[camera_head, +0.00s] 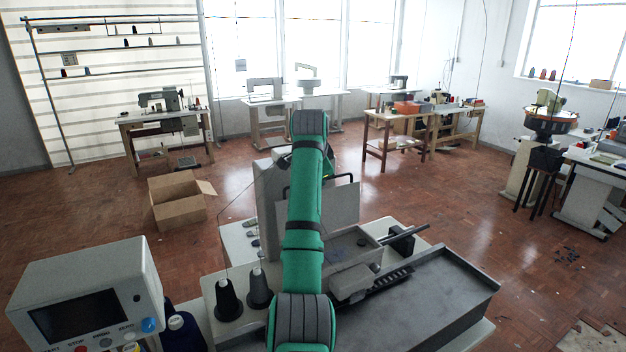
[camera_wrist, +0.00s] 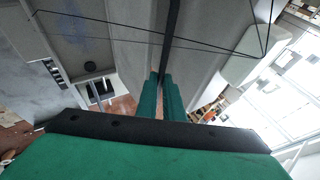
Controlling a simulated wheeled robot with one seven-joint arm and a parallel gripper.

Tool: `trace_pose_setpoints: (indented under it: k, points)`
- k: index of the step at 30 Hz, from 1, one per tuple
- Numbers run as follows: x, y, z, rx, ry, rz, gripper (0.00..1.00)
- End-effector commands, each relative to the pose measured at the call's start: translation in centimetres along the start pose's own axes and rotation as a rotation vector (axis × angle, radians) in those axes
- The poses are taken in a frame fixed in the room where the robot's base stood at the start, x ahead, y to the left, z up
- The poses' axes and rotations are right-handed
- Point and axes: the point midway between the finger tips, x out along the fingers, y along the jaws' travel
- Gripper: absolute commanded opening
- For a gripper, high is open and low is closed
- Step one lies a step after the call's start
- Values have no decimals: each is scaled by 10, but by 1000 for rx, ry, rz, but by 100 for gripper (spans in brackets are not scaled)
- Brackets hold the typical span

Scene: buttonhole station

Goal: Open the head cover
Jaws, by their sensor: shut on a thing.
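The buttonhole machine's grey head (camera_head: 266,205) stands in the middle of the head view, partly hidden behind my green arm. A pale grey panel (camera_head: 342,208), which looks like the head cover, shows to the right of the arm, with a black bar handle (camera_head: 350,178) by its top edge. How far the cover is open I cannot tell. In the wrist view my gripper (camera_wrist: 164,78) has its green fingers shut around a dark bar (camera_wrist: 172,35), which looks like the handle, between grey surfaces.
The grey machine bed (camera_head: 430,300) lies at front right. Thread cones (camera_head: 229,300) and a control box (camera_head: 85,290) stand at front left. Thin threads (camera_wrist: 110,22) cross the wrist view near the fingers. An open carton (camera_head: 180,200) sits on the floor, with clear floor around it.

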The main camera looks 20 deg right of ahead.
Motion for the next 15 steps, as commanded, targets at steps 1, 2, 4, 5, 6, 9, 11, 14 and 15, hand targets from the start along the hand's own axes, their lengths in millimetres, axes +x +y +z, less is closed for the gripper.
trace_pose_setpoints:
  k: [1, 2, 4, 5, 6, 9, 11, 14, 15]
  points:
    - [-7, -7, -2, 0, 6, -15, 0]
    - [-7, -7, -3, 0, 6, -15, 0]
    - [-7, -7, -3, 0, 7, -14, 0]
    - [-7, -7, -4, 0, 7, -14, 0]
    - [-7, -7, -4, 0, 8, -15, 0]
    - [-7, -7, -4, 0, 8, -15, 0]
    - [-7, -7, -4, 0, 8, -15, 0]
    - [-8, -7, -4, 0, 8, -16, 15]
    - [-7, -7, -4, 0, 7, -14, 15]
